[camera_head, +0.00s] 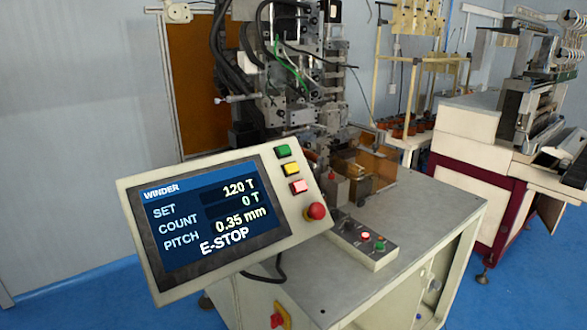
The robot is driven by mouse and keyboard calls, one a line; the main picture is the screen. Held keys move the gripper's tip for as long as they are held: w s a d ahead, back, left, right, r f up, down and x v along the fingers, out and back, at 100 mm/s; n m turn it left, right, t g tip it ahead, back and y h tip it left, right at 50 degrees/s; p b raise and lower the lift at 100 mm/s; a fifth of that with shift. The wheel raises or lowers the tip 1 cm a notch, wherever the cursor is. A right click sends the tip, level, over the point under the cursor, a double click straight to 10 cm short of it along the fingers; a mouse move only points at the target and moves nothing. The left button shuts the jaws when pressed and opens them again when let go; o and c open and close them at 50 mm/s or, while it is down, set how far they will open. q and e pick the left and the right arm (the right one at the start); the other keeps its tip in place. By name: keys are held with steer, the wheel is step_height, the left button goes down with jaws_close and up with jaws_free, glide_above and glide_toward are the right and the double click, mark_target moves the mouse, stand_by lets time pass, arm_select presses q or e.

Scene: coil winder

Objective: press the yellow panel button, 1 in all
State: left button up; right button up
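The yellow panel button (291,169) is a small square on the right side of the cream control panel (308,232). It sits between a green button (283,151) above and a pale red button (298,187) below. A round red knob (316,211) is at the panel's lower right. The panel's screen (213,217) reads WINDER, SET 120 T, COUNT 0 T, PITCH 0.35 mm and E-STOP. The panel is tilted in the picture. Nothing covers the yellow button. Neither of my grippers shows in this view.
The winder machine (290,80) stands behind the panel on a grey-topped cabinet (430,215). A small box with buttons (378,258) lies on that top. Another machine (475,120) stands at the right. Blue floor (535,270) is open at the lower right.

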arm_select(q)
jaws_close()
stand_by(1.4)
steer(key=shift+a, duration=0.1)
